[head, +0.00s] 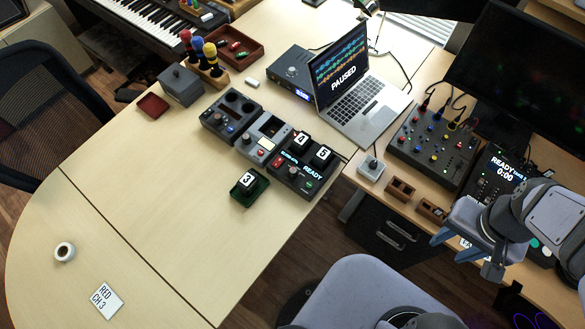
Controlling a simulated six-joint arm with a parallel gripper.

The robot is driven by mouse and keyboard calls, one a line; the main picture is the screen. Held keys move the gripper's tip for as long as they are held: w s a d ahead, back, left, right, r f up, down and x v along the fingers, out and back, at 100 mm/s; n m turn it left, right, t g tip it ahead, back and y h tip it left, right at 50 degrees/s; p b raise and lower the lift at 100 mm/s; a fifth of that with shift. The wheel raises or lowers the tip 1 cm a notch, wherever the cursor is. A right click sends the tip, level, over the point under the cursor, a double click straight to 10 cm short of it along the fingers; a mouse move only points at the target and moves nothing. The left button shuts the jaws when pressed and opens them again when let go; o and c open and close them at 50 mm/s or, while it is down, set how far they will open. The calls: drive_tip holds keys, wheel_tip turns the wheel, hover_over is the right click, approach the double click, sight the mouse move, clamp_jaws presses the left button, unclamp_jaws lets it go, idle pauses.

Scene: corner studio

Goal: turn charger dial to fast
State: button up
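The dark charger (290,184) is the right unit in a row of devices on the pale desk. Two black blocks marked 4 (301,142) and 5 (322,155) sit in it, and its screen reads READY. A small round knob (293,171), apparently the dial, is on its front, between a red and a green button. Its pointer direction and markings are too small to read. My gripper (446,251) is at the right, well away from the charger, with its two blue-grey fingers apart and nothing visible between them.
A green holder with a block marked 3 (247,180) stands in front of the charger. A grey knob box (371,168), small brown trays (400,189), a mixer (434,143) and an open laptop (366,110) are to the right. The front desk is mostly clear.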

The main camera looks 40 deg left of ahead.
drive_tip(key=n+b, duration=0.7)
drive_tip(key=n, duration=0.5)
approach(293, 170)
drive_tip(key=shift+g+h, duration=0.3)
drive_tip(key=d+f, duration=0.1)
drive_tip(key=s+d+f, duration=0.1)
drive_tip(key=f, duration=0.1)
drive_tip(key=d+f, duration=0.1)
drive_tip(key=f, duration=0.1)
drive_tip(key=shift+s+d+f, duration=0.25)
drive_tip(key=shift+s+d, duration=0.05)
drive_tip(key=shift+s, duration=0.05)
drive_tip(key=shift+y, duration=0.5)
drive_tip(key=w+a+r, duration=0.1)
drive_tip(key=a+r, duration=0.1)
drive_tip(key=w+a+r, duration=0.1)
drive_tip(key=a+r, duration=0.1)
drive_tip(key=shift+w+a, duration=0.15)
drive_tip(key=shift+w, duration=0.05)
drive_tip(key=shift+s+d+f, duration=0.1)
drive_tip(key=shift+s+d, duration=0.15)
drive_tip(key=shift+d, duration=0.15)
drive_tip(key=shift+f+p, duration=1.1)
drive_tip(key=shift+f, duration=2.55)
